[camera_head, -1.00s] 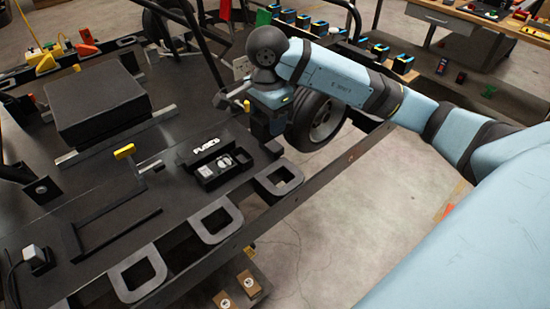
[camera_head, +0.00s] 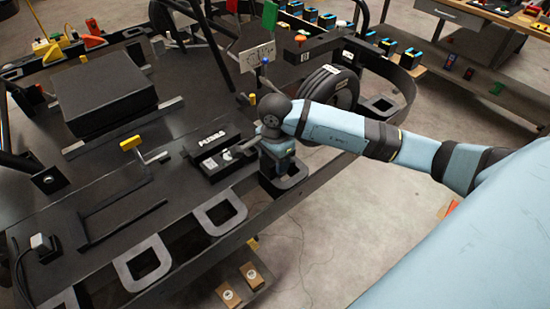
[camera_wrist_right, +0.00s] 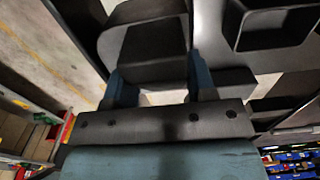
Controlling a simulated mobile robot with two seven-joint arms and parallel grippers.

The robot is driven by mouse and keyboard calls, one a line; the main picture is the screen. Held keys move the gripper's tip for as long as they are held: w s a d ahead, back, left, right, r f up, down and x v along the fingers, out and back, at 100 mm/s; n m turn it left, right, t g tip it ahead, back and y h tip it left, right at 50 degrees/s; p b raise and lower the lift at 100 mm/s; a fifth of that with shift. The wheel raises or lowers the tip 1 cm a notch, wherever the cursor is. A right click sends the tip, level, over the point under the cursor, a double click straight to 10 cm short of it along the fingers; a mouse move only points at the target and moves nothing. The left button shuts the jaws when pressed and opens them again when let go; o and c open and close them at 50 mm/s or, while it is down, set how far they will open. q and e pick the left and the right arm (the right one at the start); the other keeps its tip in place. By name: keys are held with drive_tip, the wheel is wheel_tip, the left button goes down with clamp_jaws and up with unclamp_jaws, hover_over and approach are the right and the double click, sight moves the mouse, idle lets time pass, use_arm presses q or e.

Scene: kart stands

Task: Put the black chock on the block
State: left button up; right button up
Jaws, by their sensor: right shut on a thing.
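In the head view the chock is mostly hidden by the gripper and cannot be told from the dark frame. A large square black block (camera_head: 105,90) lies flat on the stand at the left, well away from the gripper. My left gripper is out of view.
The FUSES case (camera_head: 215,150) stands just left of my right gripper. A yellow-handled lever (camera_head: 132,143) stands between it and the block. A black wheel (camera_head: 330,90) lies behind the gripper. Loop-shaped cutouts (camera_head: 220,212) line the stand's front edge.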

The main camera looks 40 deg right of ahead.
drive_tip(key=shift+f, duration=0.1)
drive_tip(key=o, duration=0.9)
drive_tip(key=shift+o, duration=0.2)
drive_tip(key=shift+r, duration=0.65)
wheel_tip(320, 180, up, 11)
drive_tip(key=shift+b, duration=0.3)
